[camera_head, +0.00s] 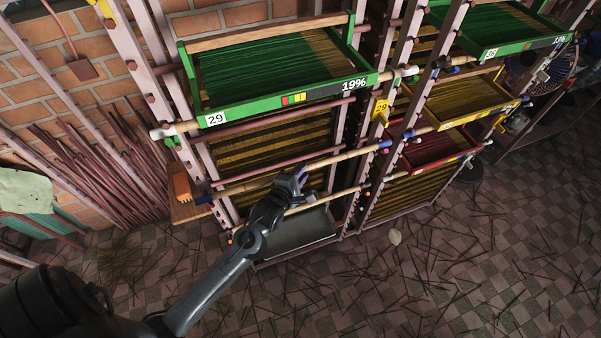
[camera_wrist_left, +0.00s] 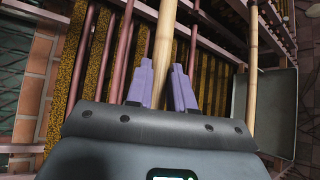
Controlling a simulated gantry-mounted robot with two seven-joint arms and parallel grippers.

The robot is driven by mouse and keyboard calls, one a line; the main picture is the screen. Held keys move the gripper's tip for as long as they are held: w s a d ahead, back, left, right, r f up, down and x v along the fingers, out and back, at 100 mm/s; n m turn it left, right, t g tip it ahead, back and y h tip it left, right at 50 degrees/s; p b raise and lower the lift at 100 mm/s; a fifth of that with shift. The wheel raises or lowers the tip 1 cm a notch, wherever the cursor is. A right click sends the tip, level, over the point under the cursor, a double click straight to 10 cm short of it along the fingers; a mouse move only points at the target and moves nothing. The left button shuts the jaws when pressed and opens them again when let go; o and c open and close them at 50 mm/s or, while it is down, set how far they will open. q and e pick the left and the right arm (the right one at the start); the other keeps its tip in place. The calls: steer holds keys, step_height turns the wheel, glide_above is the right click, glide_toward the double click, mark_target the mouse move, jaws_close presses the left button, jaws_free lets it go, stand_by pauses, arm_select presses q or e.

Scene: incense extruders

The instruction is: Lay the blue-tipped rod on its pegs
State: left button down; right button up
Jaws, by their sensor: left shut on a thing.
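The blue-tipped rod (camera_head: 245,186) is a long pale wooden pole with dark blue ends. It lies across the front of the near rack (camera_head: 218,166), one end by each post. My left gripper (camera_head: 300,173) is shut on it near its middle. In the left wrist view the purple fingers (camera_wrist_left: 163,84) stand on either side of the rod (camera_wrist_left: 163,45). I cannot tell whether its ends touch the pegs, which are too small to make out. My right gripper is not in view.
A second pale rod (camera_head: 329,199) with orange tips runs just below; it also shows in the wrist view (camera_wrist_left: 252,60). A green tray (camera_head: 290,103) marked 29 sits above. A grey tray (camera_head: 297,239) is low in the rack. Loose sticks litter the tiled floor (camera_head: 450,270).

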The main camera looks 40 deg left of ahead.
arm_select(q)
steer(key=c, duration=0.6)
jaws_free()
steer(key=s+d+p, duration=0.1)
steer(key=d, duration=0.2)
steer(key=s+d+p, duration=0.1)
steer(key=s+d, duration=0.1)
steer(key=s+d+p, duration=0.1)
steer(key=d, duration=0.2)
steer(key=shift+s+d+p, duration=0.3)
steer(key=shift+s+d, duration=0.05)
steer(key=shift+s, duration=0.05)
stand_by(0.6)
stand_by(0.4)
